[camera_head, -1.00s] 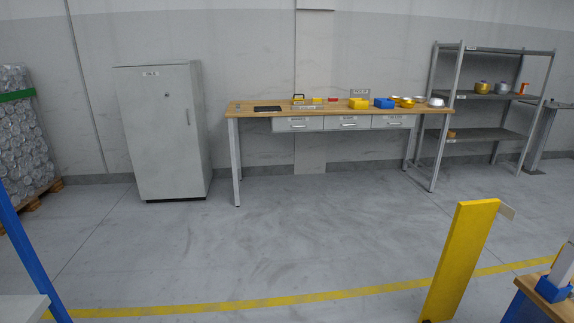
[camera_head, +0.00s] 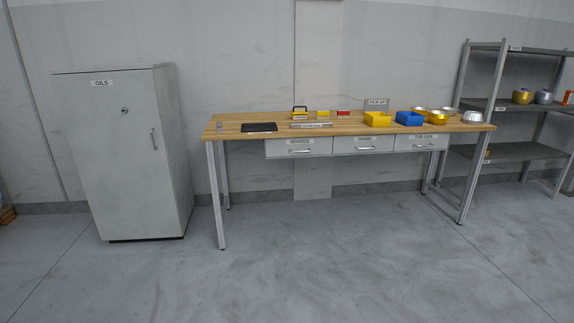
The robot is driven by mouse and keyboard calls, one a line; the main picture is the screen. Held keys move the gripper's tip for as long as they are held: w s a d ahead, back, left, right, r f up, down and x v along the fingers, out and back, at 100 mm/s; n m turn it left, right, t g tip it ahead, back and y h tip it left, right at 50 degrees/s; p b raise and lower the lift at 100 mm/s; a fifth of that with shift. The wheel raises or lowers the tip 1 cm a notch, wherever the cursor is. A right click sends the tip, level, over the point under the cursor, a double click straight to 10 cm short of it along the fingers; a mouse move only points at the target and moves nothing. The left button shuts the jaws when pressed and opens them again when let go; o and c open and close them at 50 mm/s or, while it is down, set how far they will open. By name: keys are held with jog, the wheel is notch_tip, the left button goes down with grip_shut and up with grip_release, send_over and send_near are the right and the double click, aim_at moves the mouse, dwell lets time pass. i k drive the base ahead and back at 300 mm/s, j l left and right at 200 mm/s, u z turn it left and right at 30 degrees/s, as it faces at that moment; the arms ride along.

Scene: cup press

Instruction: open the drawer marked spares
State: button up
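Three light grey drawers hang under the wooden workbench (camera_head: 340,122): a left drawer (camera_head: 280,151), a middle drawer (camera_head: 346,147) and a right drawer (camera_head: 402,144). All three look shut. Each has a white label at its top and a bar handle on its front. The labels are too small and blurred for me to tell which one reads spares. My gripper is not in view.
A grey cabinet (camera_head: 115,165) marked oils stands left of the bench. A metal shelf (camera_head: 505,105) stands at the right. On the bench are a yellow bin (camera_head: 376,119), a blue bin (camera_head: 409,119) and a black tablet (camera_head: 259,127). The floor (camera_head: 330,260) before it is clear.

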aim_at(320, 145)
jog(key=i, duration=1.85)
jog(key=i+z, duration=0.1)
jog(key=i, duration=0.5)
jog(key=i+j+z, duration=0.1)
jog(key=i, duration=0.45)
jog(key=i+j+z, duration=0.1)
jog(key=i, duration=0.5)
